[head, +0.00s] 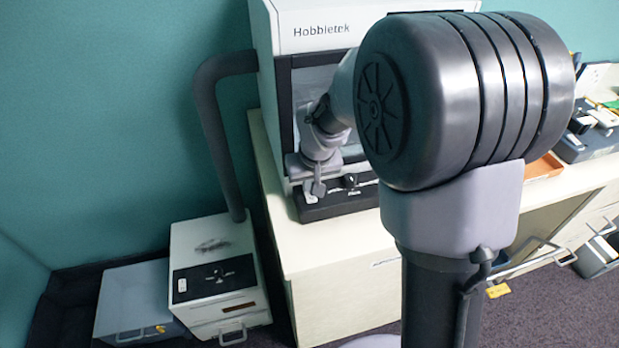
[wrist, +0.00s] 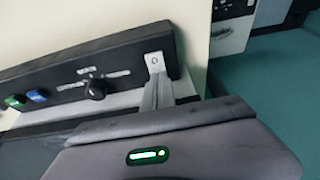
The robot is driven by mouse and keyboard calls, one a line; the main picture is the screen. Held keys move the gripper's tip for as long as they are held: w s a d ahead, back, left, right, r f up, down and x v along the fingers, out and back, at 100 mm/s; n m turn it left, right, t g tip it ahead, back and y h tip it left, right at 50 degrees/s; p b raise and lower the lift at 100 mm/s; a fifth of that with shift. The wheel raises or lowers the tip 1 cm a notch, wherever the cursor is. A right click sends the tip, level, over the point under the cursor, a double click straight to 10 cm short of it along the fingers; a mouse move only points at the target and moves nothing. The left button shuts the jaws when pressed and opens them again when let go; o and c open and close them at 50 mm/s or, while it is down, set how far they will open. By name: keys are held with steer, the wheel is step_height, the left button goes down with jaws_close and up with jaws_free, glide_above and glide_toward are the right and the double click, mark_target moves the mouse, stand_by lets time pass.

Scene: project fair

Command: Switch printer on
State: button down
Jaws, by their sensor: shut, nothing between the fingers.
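A white cabinet machine lettered Hobbietek (head: 310,42), seemingly the printer, stands on a cream cabinet. A dark control panel (head: 345,203) runs along its lower front. In the wrist view the panel (wrist: 130,52) has a round black knob (wrist: 96,89), a blue button (wrist: 37,95), a green button (wrist: 16,101) and a pale rocker-like switch marked O (wrist: 153,61). My gripper (head: 318,188) is shut and empty at the left end of the panel. In the wrist view its fingertips (wrist: 157,82) are right at the pale switch and overlap its lower edge; I cannot tell whether they touch.
The cream cabinet top (head: 283,235) is bare at its left front. A white box (head: 212,248) with a dark panel and a thick grey hose (head: 215,130) stands on the floor at left, beside a blue-grey box (head: 128,300). An orange tray (head: 545,167) lies at right.

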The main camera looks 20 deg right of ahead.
steer(key=shift+f, duration=0.1)
steer(key=shift+p, duration=0.55)
steer(key=shift+w+f+g, duration=0.15)
steer(key=shift+f+g, duration=0.05)
steer(key=shift+g, duration=0.1)
steer(key=shift+s, duration=0.25)
steer(key=shift+s+r, duration=0.1)
steer(key=shift+s, duration=0.55)
